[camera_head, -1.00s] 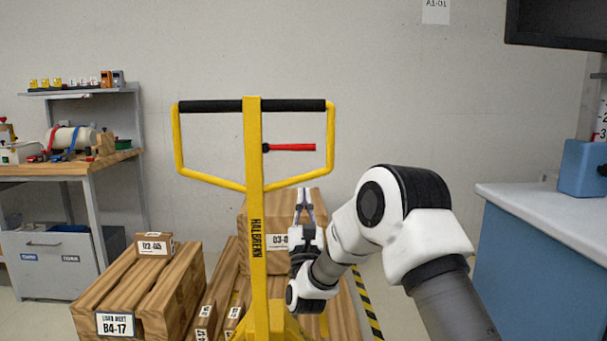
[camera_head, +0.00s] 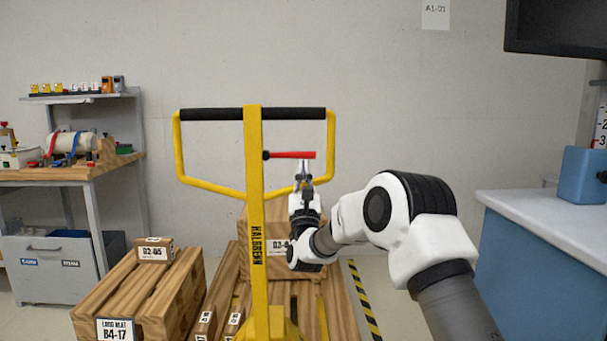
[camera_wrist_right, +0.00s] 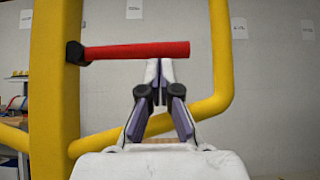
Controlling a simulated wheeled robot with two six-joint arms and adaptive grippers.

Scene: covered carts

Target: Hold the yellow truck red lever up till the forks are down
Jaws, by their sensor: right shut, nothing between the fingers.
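The yellow truck's handle (camera_head: 254,200) stands upright in the head view, with a black grip bar across its top. The red lever (camera_head: 290,155) sticks out to the right from the post, nearly level, and it also shows in the right wrist view (camera_wrist_right: 135,51). My right gripper (camera_head: 304,164) is shut and empty, its fingertips just under the lever's free end. In the right wrist view the fingertips (camera_wrist_right: 159,64) reach up to the lever's underside; I cannot tell whether they touch. The forks are not clearly visible. My left gripper is not in view.
Wooden crates (camera_head: 140,290) with labels sit around the truck's base at the left and behind it. A blue cabinet with a white top (camera_head: 555,220) stands at the right.

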